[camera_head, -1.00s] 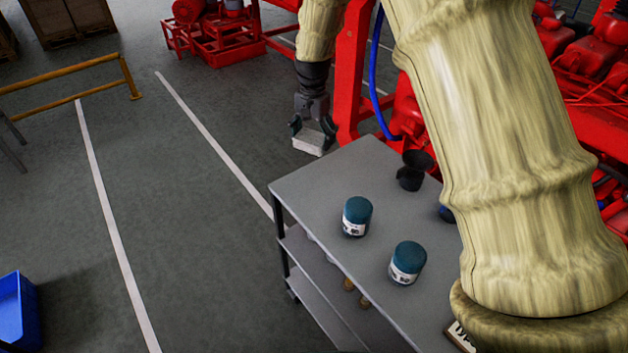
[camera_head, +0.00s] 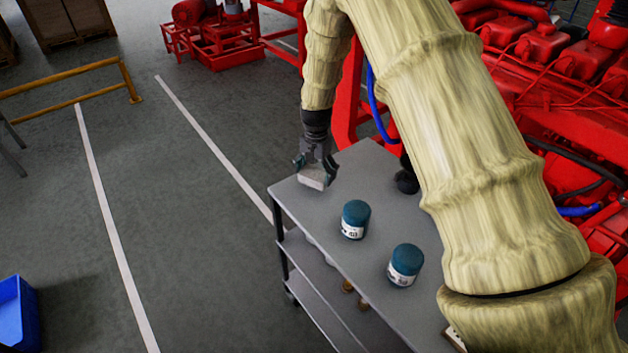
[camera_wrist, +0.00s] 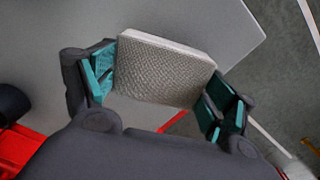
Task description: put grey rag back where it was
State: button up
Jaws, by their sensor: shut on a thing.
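The grey rag (camera_head: 312,178) is a flat, light grey, woven-looking pad. My gripper (camera_head: 316,168) is shut on it, over the far left part of the grey cart top (camera_head: 385,213). In the wrist view the rag (camera_wrist: 163,72) sits between the two teal-padded fingers of my gripper (camera_wrist: 162,88), with the grey cart top (camera_wrist: 200,22) behind it. The rag looks a little above the cart top, but I cannot tell the exact gap.
Two jars with teal lids, the nearer (camera_head: 406,264) and the farther (camera_head: 355,219), stand on the cart top. A black object (camera_head: 406,181) at the cart's far side is partly hidden by my arm. Red machinery (camera_head: 560,90) stands behind. The cart's far left corner is clear.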

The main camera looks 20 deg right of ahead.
aim_at(316, 172)
jog(key=shift+s+a+f, duration=0.1)
jog(key=shift+f, duration=0.2)
jog(key=shift+f+p, duration=0.75)
jog(key=shift+f, duration=1)
jog(key=o, duration=0.8)
jog(key=shift+r, duration=0.1)
jog(key=shift+r+b, duration=2.25)
jog(key=shift+r, duration=3.7)
